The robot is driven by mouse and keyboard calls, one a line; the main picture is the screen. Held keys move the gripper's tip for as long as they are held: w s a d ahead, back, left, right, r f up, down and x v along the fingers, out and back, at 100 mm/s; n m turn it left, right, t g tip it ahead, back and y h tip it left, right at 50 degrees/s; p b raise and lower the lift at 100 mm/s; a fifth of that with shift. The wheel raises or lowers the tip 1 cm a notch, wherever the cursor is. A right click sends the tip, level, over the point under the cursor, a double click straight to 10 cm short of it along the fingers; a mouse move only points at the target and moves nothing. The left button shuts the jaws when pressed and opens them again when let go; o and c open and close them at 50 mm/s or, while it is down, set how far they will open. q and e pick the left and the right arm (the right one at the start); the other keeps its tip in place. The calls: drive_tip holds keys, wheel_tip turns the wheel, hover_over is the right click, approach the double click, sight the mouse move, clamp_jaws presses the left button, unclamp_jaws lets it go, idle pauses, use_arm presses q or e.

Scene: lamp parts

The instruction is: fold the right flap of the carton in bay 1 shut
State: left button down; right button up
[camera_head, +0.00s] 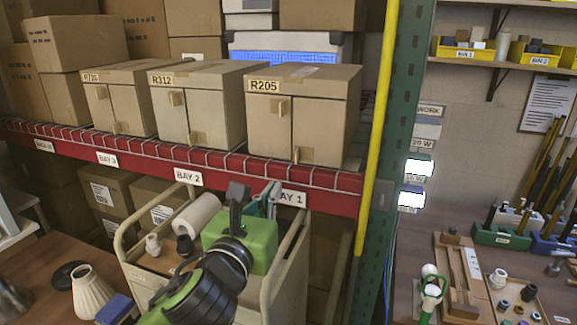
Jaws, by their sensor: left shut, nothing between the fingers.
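The carton in bay 1 (313,84), marked R205, stands on the red-edged shelf above the BAY 1 label (292,198). Its front has two flaps. The left flap (268,120) has a small tab high near the middle seam. The right flap (318,130) has a tab low near the seam. Both look flat across the front; a slight gap I cannot tell. My left gripper (268,193), with a green body, is below and in front of the carton, apart from it. It is shut and empty. My right gripper is not in view.
Cartons R312 (200,108) and R720 (122,100) stand to the left on the shelf. A yellow post (377,130) and a green upright (402,130) rise close on the right. A cart (145,270) with a white roll stands below the shelf.

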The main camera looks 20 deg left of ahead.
use_arm(q)
drive_tip(key=w, duration=1.3)
drive_tip(key=shift+w+a, duration=0.2)
drive_tip(key=shift+w, duration=0.05)
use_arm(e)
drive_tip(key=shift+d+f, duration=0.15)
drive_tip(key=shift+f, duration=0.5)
use_arm(q)
drive_tip(key=shift+w+a+r+p, duration=0.2)
drive_tip(key=shift+w+a+p, duration=0.1)
drive_tip(key=shift+w+p, duration=0.35)
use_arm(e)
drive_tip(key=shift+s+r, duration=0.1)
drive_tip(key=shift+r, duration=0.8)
